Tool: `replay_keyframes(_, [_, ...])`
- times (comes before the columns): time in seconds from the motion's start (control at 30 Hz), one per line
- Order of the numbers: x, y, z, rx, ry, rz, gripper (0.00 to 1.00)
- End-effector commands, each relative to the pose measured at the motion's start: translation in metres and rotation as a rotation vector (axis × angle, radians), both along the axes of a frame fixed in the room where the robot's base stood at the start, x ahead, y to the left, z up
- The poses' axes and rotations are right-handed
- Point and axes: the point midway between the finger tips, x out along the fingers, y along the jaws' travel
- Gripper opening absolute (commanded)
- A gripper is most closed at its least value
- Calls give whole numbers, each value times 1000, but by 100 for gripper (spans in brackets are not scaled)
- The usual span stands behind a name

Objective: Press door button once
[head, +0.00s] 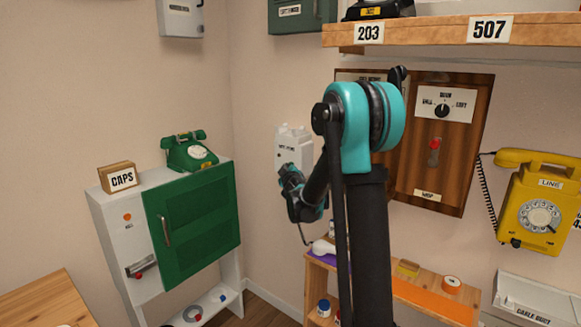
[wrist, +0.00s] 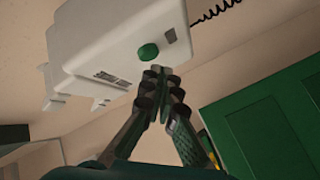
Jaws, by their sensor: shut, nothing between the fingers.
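A white wall box (head: 293,145) with a small label hangs near the room corner, behind and above my gripper (head: 291,180). In the wrist view the white box (wrist: 110,35) carries a round green button (wrist: 148,52) beside a dark label too blurred to read. This may be the door button, but I cannot read its name. In the wrist view my gripper (wrist: 160,78) is shut and empty. Its fingertips appear just below and right of the green button; I cannot tell whether they touch the box. In the head view the fingertips are hard to make out.
A white cabinet (head: 112,235) with a green door (head: 190,232) stands left, bearing a green phone (head: 190,153) and a CAPS box (head: 118,177). A wooden switch panel (head: 455,150) and yellow phone (head: 540,205) hang right. A shelf (head: 430,36) juts out above; a low bench (head: 430,305) stands below.

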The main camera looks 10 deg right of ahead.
Motion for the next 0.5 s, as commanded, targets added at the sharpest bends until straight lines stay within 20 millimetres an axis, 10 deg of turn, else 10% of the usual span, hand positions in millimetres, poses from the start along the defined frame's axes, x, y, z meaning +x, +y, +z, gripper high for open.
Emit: replay_keyframes(0.5, [-10,11,0,-2,1,2,0])
